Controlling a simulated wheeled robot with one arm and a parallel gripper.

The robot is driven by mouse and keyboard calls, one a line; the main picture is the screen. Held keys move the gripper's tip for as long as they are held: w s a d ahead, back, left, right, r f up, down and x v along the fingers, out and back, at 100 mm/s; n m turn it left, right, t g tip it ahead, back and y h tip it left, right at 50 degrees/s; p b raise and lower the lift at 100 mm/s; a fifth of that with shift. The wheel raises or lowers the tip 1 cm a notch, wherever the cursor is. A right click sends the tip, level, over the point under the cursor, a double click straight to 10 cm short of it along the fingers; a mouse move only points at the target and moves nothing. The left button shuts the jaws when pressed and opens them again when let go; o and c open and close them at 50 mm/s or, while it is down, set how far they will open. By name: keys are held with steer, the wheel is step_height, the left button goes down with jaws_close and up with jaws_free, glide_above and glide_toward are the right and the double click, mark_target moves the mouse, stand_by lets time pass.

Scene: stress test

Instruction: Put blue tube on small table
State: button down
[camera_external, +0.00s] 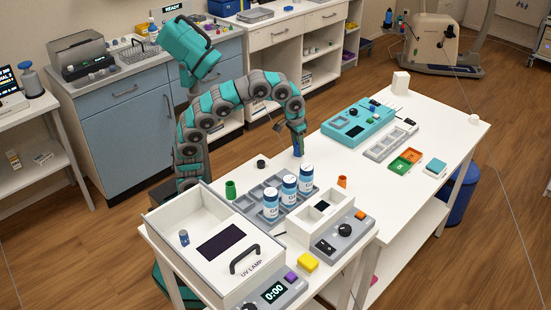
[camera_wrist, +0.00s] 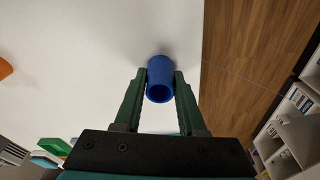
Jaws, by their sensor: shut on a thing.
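The blue tube (camera_external: 298,150) is at my gripper's tip in the external view, by the back edge of the long white table (camera_external: 455,118). In the wrist view the tube (camera_wrist: 160,92) stands between the two green fingers of my gripper (camera_wrist: 160,74), which are shut on it. The white tabletop lies under it; I cannot tell whether the tube touches it. A smaller white table (camera_external: 372,246) stands at the front left under the UV lamp box, and another small table (camera_external: 45,105) at the far left. I cannot tell which one the task names.
A grey rack (camera_external: 247,200) holds several white-and-blue bottles near my gripper. A green tube (camera_external: 230,189), a black cap (camera_external: 261,163) and an orange tube (camera_external: 342,182) stand nearby. A teal device (camera_external: 345,127) is to the right.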

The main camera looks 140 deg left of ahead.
steer(key=shift+r, duration=0.1)
stand_by(0.3)
steer(key=shift+r, duration=1.75)
steer(key=s+d+r+b, duration=0.1)
steer(key=s+d+b, duration=0.1)
steer(key=s+d, duration=0.9)
steer(key=a+f, duration=0.5)
steer(key=a, duration=0.6)
steer(key=a+f, duration=0.5)
steer(key=a, duration=0.6)
steer(key=s+a+f, duration=0.5)
steer(key=a+f, duration=0.3)
steer(key=a, duration=0.1)
steer(key=s+a+f, duration=0.6)
steer(key=a+f, duration=0.2)
steer(key=a, duration=0.1)
steer(key=shift+f+n, duration=0.2)
steer(key=shift+n, duration=0.2)
steer(key=shift+f, duration=0.1)
